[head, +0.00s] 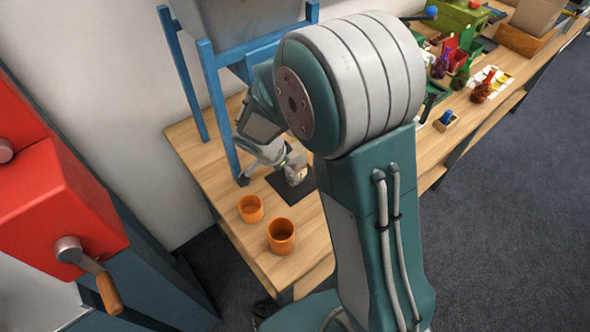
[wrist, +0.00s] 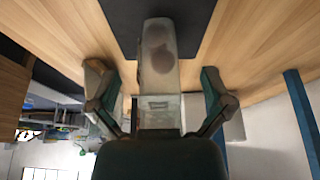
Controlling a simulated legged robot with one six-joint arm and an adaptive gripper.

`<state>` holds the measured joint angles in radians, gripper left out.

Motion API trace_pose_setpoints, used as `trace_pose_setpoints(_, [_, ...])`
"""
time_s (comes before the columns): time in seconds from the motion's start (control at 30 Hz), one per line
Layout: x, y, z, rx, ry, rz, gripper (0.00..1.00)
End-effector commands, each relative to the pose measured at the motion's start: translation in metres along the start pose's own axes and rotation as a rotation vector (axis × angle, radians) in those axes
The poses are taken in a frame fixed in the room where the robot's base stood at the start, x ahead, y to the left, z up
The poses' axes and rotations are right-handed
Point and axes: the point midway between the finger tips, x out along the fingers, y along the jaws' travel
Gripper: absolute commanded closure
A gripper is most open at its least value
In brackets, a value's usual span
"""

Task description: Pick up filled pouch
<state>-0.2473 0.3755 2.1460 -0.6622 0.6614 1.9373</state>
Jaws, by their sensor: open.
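The filled pouch (head: 297,172) stands on a dark mat (head: 291,193) on the wooden table in the head view. In the wrist view the pouch (wrist: 158,60) is translucent, with brown contents showing through, and lies in the picture between my two fingers. My gripper (wrist: 157,85) is open, one finger on each side of the pouch with a visible gap to each. In the head view my gripper is partly hidden by my arm, beside the pouch. I cannot tell how far it is from the pouch in depth.
Two orange cups (head: 250,209) (head: 281,236) stand near the table's front end. A blue frame (head: 218,115) carries a grey hopper (head: 235,22) close to the mat. A red machine with a crank (head: 60,190) stands at left. Bottles (head: 482,92) and bins crowd the far table.

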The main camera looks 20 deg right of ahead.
Motion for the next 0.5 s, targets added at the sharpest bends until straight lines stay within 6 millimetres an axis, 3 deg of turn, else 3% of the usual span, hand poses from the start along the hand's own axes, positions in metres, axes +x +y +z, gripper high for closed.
trace_pose_setpoints(0.13, [0.014,0.0,0.0001,0.0,0.0,0.001,0.0])
trace_pose_setpoints(0.37, [0.0145,-0.0001,0.0,0.0,0.0,-0.001,0.0])
trace_pose_setpoints(0.5, [0.0145,-0.0003,0.0,0.0,0.0,-0.001,0.62])
